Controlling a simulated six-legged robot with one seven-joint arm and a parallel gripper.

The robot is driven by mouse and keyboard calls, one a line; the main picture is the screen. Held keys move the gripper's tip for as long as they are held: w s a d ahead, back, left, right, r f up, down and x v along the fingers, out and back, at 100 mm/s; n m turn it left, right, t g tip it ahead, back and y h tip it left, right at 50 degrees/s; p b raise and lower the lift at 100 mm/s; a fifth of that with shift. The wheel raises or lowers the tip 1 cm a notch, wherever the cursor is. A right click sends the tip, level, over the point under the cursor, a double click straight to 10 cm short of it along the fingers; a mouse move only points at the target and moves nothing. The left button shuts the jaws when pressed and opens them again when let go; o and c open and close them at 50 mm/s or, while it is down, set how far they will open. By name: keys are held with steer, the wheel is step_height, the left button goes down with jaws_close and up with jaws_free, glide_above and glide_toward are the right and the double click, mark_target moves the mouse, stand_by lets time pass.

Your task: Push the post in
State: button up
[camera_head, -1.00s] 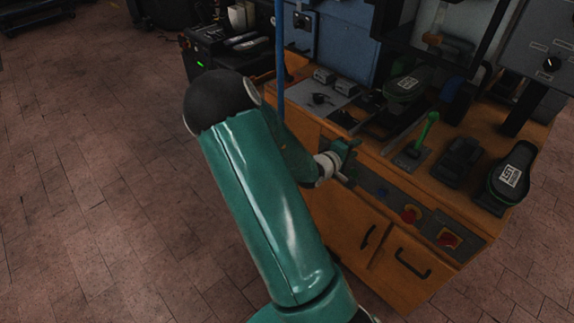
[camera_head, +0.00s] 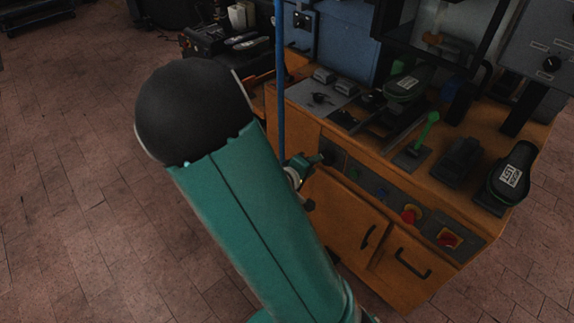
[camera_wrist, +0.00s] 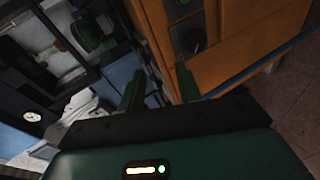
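No part is clearly marked as the post. An orange press cabinet (camera_head: 335,205) has a grey front panel (camera_head: 366,182) with a blue button (camera_head: 382,192), a red knob (camera_head: 409,214) and a red switch (camera_head: 449,238). A green lever (camera_head: 427,130) stands upright on the cabinet top. My gripper (camera_head: 318,160) is just left of the front panel, partly hidden by my arm. In the wrist view my gripper's fingers (camera_wrist: 158,88) are apart with nothing between them. Beyond them are the cabinet (camera_wrist: 240,40) and a dark round button (camera_wrist: 191,40).
A thin blue pole (camera_head: 280,80) stands close behind my arm. Black pedal-like units, one at the right (camera_head: 512,178), and a grey plate (camera_head: 318,94) sit on the cabinet top. Two doors with black handles (camera_head: 412,264) are below. The tiled floor (camera_head: 80,170) is clear at left.

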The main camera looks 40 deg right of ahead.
steer(key=w+a+t+y, duration=0.2)
steer(key=w+a+y, duration=0.1)
steer(key=w+a, duration=0.1)
steer(key=shift+w+a+m+y, duration=0.3)
steer(key=shift+w+a+y, duration=0.1)
steer(key=shift+a, duration=0.25)
steer(key=shift+f, duration=0.15)
